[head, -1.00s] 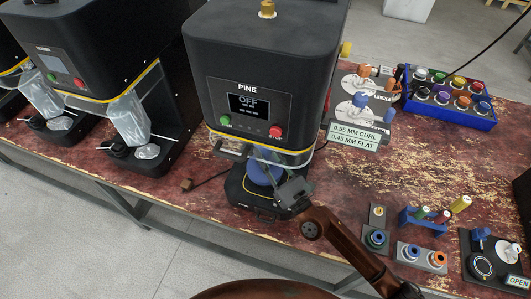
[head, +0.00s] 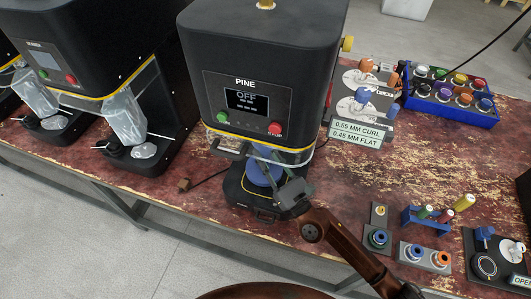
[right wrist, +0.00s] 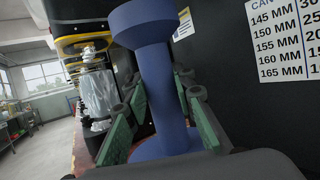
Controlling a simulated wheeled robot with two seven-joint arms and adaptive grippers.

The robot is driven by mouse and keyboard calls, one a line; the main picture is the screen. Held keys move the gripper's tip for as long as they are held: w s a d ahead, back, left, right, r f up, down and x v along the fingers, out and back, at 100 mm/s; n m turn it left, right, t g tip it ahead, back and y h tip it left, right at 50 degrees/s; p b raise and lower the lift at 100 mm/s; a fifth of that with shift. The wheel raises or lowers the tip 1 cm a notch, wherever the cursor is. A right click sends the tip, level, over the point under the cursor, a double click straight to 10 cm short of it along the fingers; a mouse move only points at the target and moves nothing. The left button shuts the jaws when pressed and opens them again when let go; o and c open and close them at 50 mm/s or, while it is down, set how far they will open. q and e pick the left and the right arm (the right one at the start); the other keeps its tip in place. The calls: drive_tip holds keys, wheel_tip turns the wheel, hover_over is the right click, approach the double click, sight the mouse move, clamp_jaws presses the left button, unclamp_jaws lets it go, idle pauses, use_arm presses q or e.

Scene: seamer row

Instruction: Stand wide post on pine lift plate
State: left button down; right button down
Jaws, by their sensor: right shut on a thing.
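The blue wide post (head: 256,174) is inside the open front of the black PINE machine (head: 222,70), over its black base (head: 238,192). My right gripper (head: 284,180) reaches in from the lower right and is shut on the post. In the right wrist view, the post (right wrist: 163,85) stands roughly upright between the green finger pads of my right gripper (right wrist: 163,112), with a wide round top and a wide lower end. The pine lift plate is hidden, and I cannot tell whether the post touches it. My left gripper is not in view.
Other black machines (head: 92,70) stand to the left. A label plate (head: 355,134) and a blue tray of knobs (head: 452,112) lie to the right. Small fixtures (head: 424,257) sit at the front right. The table's front edge runs below the PINE machine.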

drive_tip(key=c, duration=2)
unclamp_jaws()
drive_tip(key=shift+a+f, duration=0.1)
drive_tip(key=shift+f, duration=0.8)
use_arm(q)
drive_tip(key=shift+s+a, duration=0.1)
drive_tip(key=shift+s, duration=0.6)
use_arm(e)
drive_tip(key=o, duration=0.4)
drive_tip(key=shift+s+f, duration=0.1)
drive_tip(key=shift+r, duration=0.2)
drive_tip(key=shift+r+p, duration=0.35)
drive_tip(key=shift+p, duration=0.15)
drive_tip(key=shift+v, duration=1.15)
drive_tip(key=v, duration=0.5)
drive_tip(key=b+v, duration=0.1)
drive_tip(key=v, duration=0.2)
drive_tip(key=shift+d+r, duration=0.25)
drive_tip(key=shift+r, duration=0.15)
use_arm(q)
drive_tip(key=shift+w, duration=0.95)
use_arm(e)
drive_tip(key=shift+s+d, duration=0.35)
drive_tip(key=shift+s, duration=0.2)
